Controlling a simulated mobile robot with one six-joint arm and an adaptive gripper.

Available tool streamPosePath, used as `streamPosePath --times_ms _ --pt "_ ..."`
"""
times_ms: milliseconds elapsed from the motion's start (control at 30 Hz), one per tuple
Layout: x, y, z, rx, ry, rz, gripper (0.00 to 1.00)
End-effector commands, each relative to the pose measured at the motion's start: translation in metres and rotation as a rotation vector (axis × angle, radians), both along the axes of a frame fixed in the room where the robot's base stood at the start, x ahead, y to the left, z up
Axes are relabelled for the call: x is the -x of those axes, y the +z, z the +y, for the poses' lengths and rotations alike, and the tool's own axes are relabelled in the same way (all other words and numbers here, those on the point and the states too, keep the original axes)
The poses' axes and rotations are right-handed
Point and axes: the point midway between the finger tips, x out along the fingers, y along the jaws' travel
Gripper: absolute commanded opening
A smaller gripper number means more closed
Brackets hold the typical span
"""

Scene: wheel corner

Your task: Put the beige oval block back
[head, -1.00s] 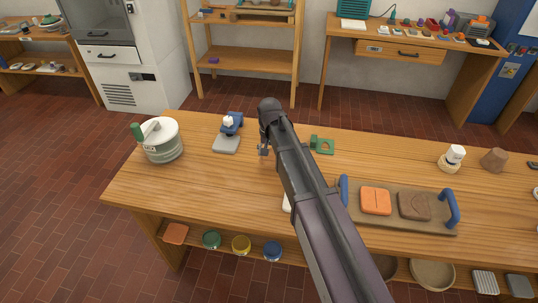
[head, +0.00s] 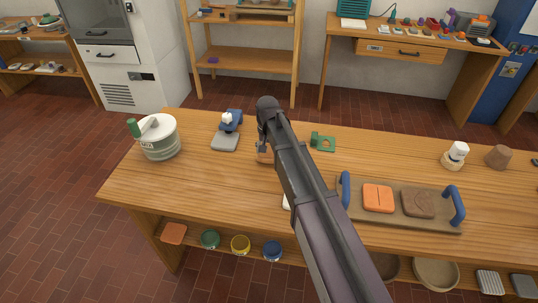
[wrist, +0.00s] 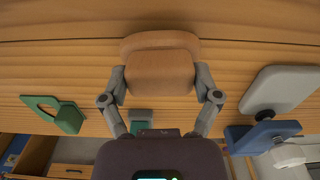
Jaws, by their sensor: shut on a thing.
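The beige oval block (wrist: 160,72) is between the two fingers of my gripper (wrist: 161,84) in the wrist view. The fingers press on its left and right sides. A wider rounded tan band (wrist: 160,41) shows at its far end; I cannot tell if it is part of the block. In the head view my gripper (head: 263,148) is low over the workbench, and a sliver of the block (head: 264,158) shows beneath it, partly hidden by my arm. I cannot tell whether the block touches the bench top.
On the bench (head: 150,185), a blue-and-grey device (head: 225,142) stands left of my gripper and a green holed piece (head: 322,143) right. A blue-handled tray (head: 400,218) is at right.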

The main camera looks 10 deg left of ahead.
Motion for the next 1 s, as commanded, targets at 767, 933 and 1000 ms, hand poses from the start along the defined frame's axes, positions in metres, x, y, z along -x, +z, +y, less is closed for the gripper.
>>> streamPosePath --times_ms 767,933,1000 --pt "0.0 -0.0078 0.0002 0.0 0.0 0.0 1.0" --pt "0.0001 -0.0077 0.0002 0.0 0.0 0.0 1.0" --pt "0.0001 -0.0077 0.0002 0.0 0.0 0.0 1.0"
